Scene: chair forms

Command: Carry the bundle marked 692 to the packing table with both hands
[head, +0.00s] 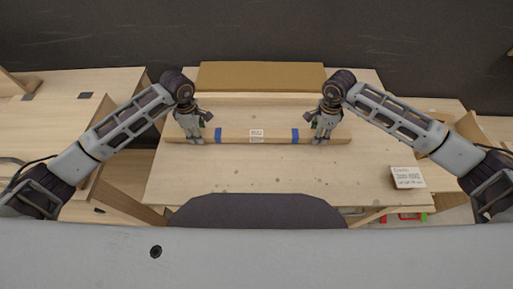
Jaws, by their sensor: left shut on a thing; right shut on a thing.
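The bundle (280,136) is a long, light wooden strip with blue bands near both ends and a white label at its middle. The label's number is too small to read surely. It lies level, left to right, over the far half of a wooden table (240,181); I cannot tell whether it touches the top. My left gripper (193,138) is shut on the bundle just outside the left blue band. My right gripper (320,138) is shut on it just outside the right blue band. Both gripped spots are partly hidden by the fingers.
A brown box or board (262,76) stands at the table's back edge. A white card with writing (407,177) is at the table's right side. Other wooden benches stand left and right. A dark wall is behind.

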